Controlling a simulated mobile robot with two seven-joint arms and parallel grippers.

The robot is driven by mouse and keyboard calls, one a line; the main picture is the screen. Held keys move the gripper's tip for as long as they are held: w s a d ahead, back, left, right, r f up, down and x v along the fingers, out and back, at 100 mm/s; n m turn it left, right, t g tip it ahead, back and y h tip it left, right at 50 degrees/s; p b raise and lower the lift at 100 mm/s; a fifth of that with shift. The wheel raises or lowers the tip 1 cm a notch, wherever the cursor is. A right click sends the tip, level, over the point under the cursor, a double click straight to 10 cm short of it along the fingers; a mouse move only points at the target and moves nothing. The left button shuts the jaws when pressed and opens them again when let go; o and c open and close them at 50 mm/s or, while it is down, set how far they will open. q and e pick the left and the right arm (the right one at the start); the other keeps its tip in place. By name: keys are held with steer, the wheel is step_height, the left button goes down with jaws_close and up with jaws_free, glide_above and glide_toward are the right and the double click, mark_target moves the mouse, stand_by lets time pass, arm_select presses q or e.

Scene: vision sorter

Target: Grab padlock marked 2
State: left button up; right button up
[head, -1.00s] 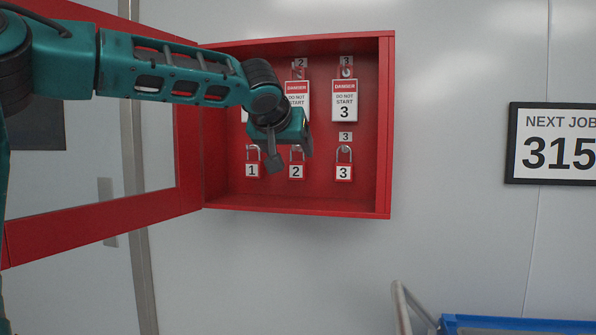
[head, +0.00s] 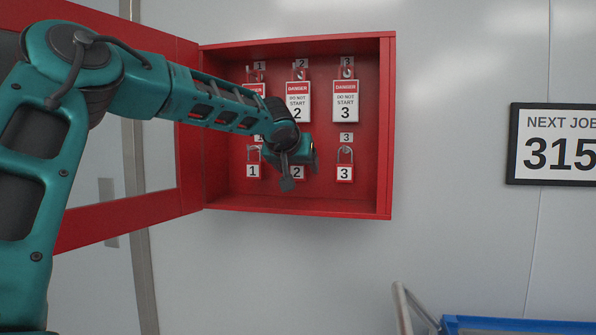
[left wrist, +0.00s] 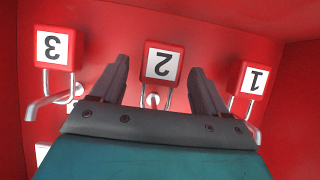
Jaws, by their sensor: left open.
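Padlock 2 (head: 298,173) hangs in the lower row of the red cabinet, partly hidden behind my left gripper (head: 301,180) in the head view. In the left wrist view padlock 2 (left wrist: 163,63) shows upside down, with its shackle on a hook. My left gripper (left wrist: 160,80) is open, with one finger on each side of padlock 2 in that picture. I cannot tell whether the fingers reach its depth. Padlock 1 (head: 253,171) hangs to the left and padlock 3 (head: 344,173) to the right. My right gripper is not in view.
Danger tags, including tag 3 (head: 345,101), hang in the upper row. The red cabinet (head: 300,205) has side walls close around the hooks, and its door (head: 120,212) stands open at left. A blue-edged cart (head: 520,322) is at lower right.

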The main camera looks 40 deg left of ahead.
arm_select(q)
steer(key=c, duration=1.2)
